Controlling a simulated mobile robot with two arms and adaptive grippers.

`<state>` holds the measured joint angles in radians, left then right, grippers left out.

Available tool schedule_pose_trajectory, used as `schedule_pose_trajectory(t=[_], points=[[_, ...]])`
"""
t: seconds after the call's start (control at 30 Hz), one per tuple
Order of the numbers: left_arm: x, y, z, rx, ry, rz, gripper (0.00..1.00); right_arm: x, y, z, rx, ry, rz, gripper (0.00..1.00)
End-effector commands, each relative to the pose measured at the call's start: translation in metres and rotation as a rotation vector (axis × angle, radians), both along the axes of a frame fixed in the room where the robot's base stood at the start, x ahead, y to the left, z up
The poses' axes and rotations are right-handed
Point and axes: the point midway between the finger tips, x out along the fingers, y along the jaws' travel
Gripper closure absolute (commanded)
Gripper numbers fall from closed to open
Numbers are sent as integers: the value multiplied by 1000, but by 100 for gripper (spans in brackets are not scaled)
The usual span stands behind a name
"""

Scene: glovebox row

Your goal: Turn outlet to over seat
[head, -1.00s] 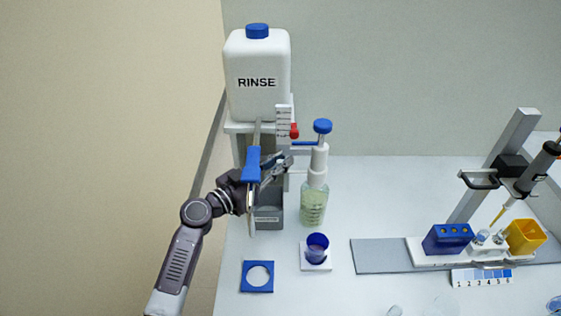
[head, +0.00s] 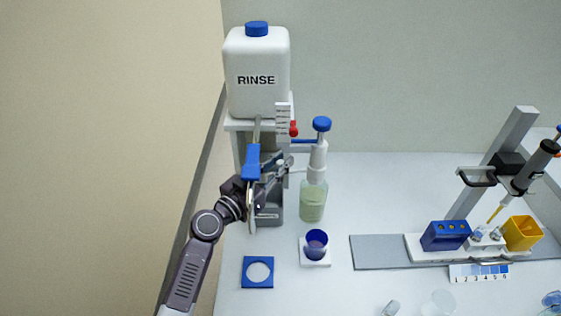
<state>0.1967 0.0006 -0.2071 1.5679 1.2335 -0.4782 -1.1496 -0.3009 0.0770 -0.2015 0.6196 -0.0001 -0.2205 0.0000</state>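The outlet hangs below the white RINSE tank (head: 256,75): a blue sleeve (head: 252,161) on a thin metal tube that points down. Its lower end is over the grey bin (head: 270,212) or just in front of it. A blue square seat (head: 258,286) with a round hole lies on the bench nearer me. Another seat, a white square (head: 315,262), holds a dark blue cup (head: 316,240). My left gripper (head: 272,174) is at the outlet, its fingers partly behind the blue sleeve. Whether they touch or grip it is hidden. My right gripper is not in view.
A pump bottle (head: 313,200) with a blue top stands right of the outlet, close to my fingers. A red knob (head: 293,129) is under the tank. A blue block (head: 446,236), a yellow box (head: 522,233) and a pipette stand are at right. The bench front is mostly clear.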

Motion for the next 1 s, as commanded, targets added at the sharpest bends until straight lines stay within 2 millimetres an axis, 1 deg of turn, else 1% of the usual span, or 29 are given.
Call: schedule_pose_trajectory(t=[0.03, 0.1, 0.37, 0.47, 0.57, 0.9, 1.0], points=[[0, 0, 0, 0, 0, 0, 75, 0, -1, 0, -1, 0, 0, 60], [0, 0, 0, 0, 0, 0, 67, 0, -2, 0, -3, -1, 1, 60], [0, 0, 0, 0, 0, 0, 67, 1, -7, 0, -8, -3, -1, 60], [-3, 4, -1, 1, 0, 1, 67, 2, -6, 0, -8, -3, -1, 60], [-13, 11, -1, 3, 0, 1, 67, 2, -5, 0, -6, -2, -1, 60], [-69, 53, -2, 3, 1, 0, 67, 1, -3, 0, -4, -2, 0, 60], [-82, 63, -2, 3, 2, -1, 67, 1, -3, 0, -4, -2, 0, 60]])
